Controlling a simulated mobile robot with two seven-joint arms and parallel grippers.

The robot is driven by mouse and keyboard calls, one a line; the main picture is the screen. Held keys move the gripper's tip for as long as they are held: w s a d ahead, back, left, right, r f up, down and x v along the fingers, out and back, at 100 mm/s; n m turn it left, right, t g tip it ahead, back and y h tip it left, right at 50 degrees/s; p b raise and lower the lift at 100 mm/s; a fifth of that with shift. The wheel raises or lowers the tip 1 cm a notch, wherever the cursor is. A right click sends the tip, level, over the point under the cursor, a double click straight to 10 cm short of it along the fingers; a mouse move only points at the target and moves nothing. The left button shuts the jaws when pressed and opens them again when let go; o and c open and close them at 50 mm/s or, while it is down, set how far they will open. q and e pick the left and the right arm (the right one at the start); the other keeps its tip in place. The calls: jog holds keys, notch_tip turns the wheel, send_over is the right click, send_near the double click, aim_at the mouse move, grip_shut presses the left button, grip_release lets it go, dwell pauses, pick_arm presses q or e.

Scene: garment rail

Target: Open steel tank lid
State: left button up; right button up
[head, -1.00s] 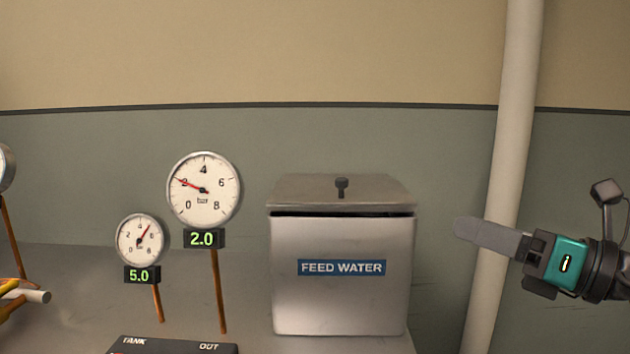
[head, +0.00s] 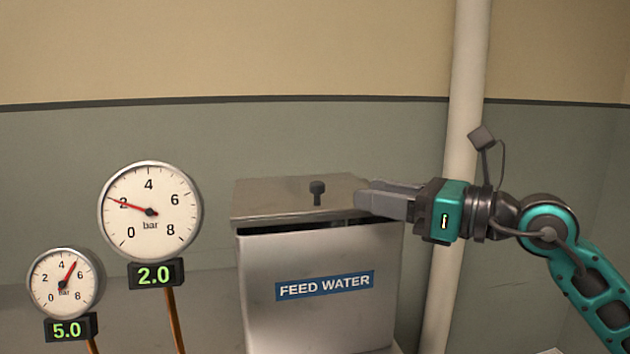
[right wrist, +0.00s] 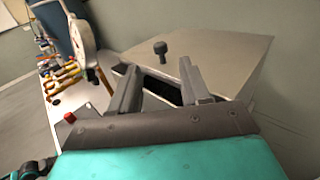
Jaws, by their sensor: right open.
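The steel tank (head: 320,285) carries a blue FEED WATER label and stands right of the gauges in the head view. Its flat steel lid (head: 270,195) lies on top, with a dark gap along the front edge. A small dark knob (head: 317,190) stands on the lid; it also shows in the right wrist view (right wrist: 160,48). My right gripper (head: 362,195) is at the lid's right side, its fingers pointing left toward the knob. In the right wrist view its two fingers (right wrist: 157,80) are apart with nothing between them, and the lid lies beyond. My left gripper is not in view.
A large gauge (head: 150,211) reading 2.0 and a smaller gauge (head: 66,283) reading 5.0 stand left of the tank. A pale vertical pipe (head: 465,110) runs up the wall behind my right arm. The space above the lid is clear.

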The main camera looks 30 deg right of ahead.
aim_at(317, 183)
jog(key=p+x, duration=0.2)
jog(key=x, duration=0.7)
jog(key=shift+w+a+r+p, duration=0.1)
jog(key=shift+p, duration=0.2)
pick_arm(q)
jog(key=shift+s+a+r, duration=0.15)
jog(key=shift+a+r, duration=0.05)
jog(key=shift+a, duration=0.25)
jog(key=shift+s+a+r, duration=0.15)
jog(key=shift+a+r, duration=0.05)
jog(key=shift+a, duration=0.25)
pick_arm(e)
jog(key=shift+w+a, duration=0.35)
jog(key=shift+w, duration=0.15)
jog(key=shift+c, duration=0.2)
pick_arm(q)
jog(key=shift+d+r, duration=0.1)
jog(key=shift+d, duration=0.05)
pick_arm(e)
grip_shut()
